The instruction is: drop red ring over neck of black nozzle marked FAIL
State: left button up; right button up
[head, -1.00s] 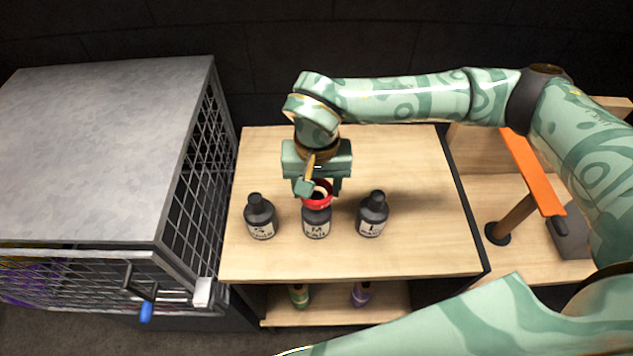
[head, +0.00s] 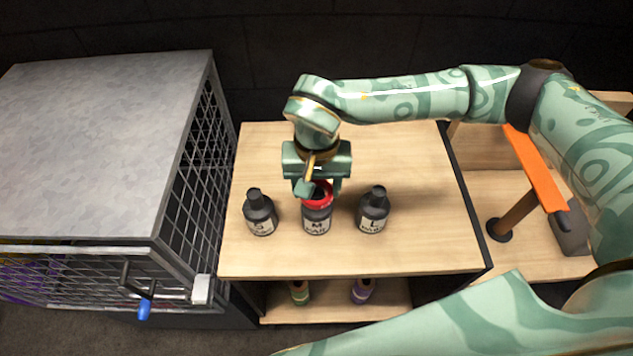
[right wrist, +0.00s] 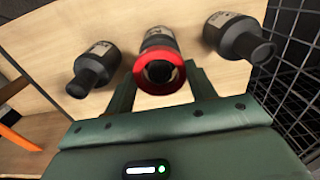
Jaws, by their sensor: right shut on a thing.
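Three black nozzles stand upright in a row on the wooden table top. The middle nozzle (head: 317,223) carries a label with a large M and smaller print that looks like FAIL. My right gripper (head: 320,191) points down above it, shut on the red ring (head: 318,200). The ring sits at the top of the middle nozzle. In the right wrist view the red ring (right wrist: 137,73) lies between the fingers, with the dark nozzle top inside its opening. I cannot tell how far down the neck it is. My left gripper is not in view.
The left nozzle (head: 260,217) and right nozzle (head: 373,212) flank the middle one closely. A grey-topped wire cage (head: 100,150) stands left of the table (head: 420,240). Small bottles stand on the lower shelf. An orange bar (head: 537,172) is at the right.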

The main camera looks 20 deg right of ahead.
jog(key=shift+f, duration=0.35)
dwell(0.3)
jog(key=shift+f+b, duration=0.4)
jog(key=shift+f, duration=0.2)
jog(key=shift+r, duration=0.1)
dwell(0.4)
jog(key=o, duration=1)
jog(key=shift+o, duration=0.2)
notch_tip(320, 180, up, 16)
jog(key=p, duration=0.1)
jog(key=shift+p, duration=0.3)
jog(key=shift+r, duration=0.1)
